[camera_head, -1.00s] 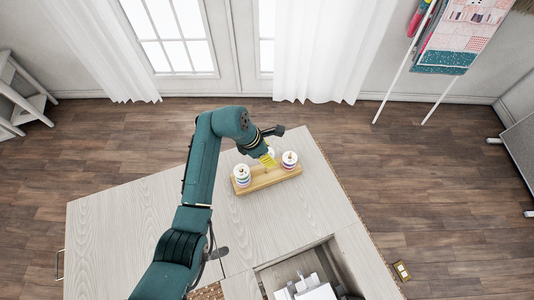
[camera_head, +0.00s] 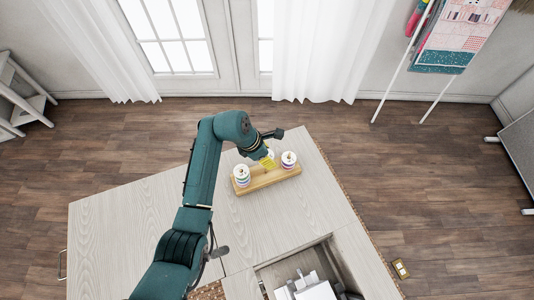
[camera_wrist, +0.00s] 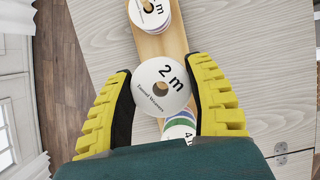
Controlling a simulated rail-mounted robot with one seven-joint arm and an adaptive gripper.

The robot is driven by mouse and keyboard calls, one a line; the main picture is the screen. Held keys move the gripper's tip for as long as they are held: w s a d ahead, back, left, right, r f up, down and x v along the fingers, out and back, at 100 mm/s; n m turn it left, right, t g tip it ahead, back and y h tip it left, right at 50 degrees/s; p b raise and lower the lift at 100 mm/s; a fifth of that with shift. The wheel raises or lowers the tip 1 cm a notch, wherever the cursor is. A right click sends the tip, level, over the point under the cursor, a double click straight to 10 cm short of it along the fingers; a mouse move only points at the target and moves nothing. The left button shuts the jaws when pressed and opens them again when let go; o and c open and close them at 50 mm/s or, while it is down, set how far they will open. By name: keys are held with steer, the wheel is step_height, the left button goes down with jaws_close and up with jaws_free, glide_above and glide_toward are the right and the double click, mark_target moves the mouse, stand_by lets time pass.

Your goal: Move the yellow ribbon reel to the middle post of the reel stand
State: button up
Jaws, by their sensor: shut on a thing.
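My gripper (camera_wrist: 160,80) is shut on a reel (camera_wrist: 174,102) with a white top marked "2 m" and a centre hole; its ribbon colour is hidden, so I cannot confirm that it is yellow. In the head view my gripper (camera_head: 268,162) has its yellow fingers over the middle of the wooden reel stand (camera_head: 262,182). The stand also shows in the wrist view (camera_wrist: 172,42). A brownish spot shows in the reel's hole, but I cannot tell whether the reel is around the middle post or above it.
White-topped reels with coloured ribbon stand at the stand's left end (camera_head: 241,175) and right end (camera_head: 289,159), close on both sides of my gripper. The cabinet top (camera_head: 130,225) is largely clear. An opening with a white machine (camera_head: 312,288) lies at the front.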

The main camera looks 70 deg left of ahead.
steer(key=shift+f, duration=0.35)
steer(key=shift+f, duration=0.2)
steer(key=shift+f, duration=0.35)
steer(key=shift+f+b, duration=0.55)
steer(key=shift+f, duration=0.35)
steer(key=o, duration=1)
steer(key=shift+o, duration=0.2)
